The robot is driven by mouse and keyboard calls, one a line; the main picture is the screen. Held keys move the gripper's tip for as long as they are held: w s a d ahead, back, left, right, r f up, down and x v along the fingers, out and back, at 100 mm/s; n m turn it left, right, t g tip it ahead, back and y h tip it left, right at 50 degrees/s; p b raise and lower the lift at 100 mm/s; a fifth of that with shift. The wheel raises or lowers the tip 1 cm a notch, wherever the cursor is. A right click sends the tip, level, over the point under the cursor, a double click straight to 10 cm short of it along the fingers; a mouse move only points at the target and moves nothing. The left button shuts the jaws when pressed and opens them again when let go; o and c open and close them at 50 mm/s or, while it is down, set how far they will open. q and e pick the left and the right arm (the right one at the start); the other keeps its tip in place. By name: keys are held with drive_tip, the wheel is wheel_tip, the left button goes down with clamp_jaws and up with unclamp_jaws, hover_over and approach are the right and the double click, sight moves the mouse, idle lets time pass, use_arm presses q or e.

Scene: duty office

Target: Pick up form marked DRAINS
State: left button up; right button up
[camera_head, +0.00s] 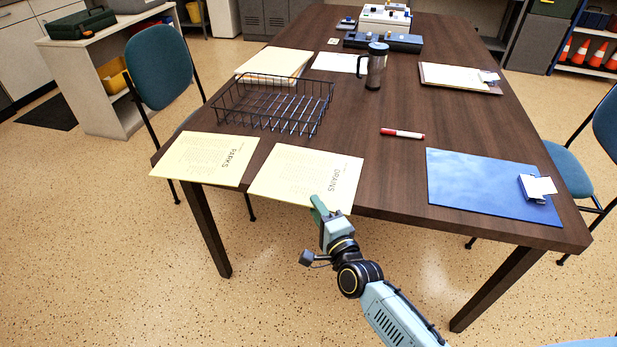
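The form marked DRAINS (300,172) is a pale yellow sheet lying flat at the near edge of the dark wooden table (380,138), its front edge reaching slightly past the table edge. The form marked PARKS (205,158) lies to its left, a small gap apart. My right gripper (318,206) is at the front edge of the DRAINS form, its green fingertip overlapping the sheet in the view. I cannot tell whether it touches the paper or whether the fingers are apart. My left gripper is not in view.
A black wire basket (272,104) stands behind the forms. A red marker (402,133), a blue clipboard (480,186) and a dark tumbler (375,68) are on the table. A paper stack (272,64) lies behind the basket. Chairs stand at left (158,66) and right (566,166).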

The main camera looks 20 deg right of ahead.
drive_tip(key=shift+w, duration=0.45)
clamp_jaws()
drive_tip(key=shift+r, duration=0.15)
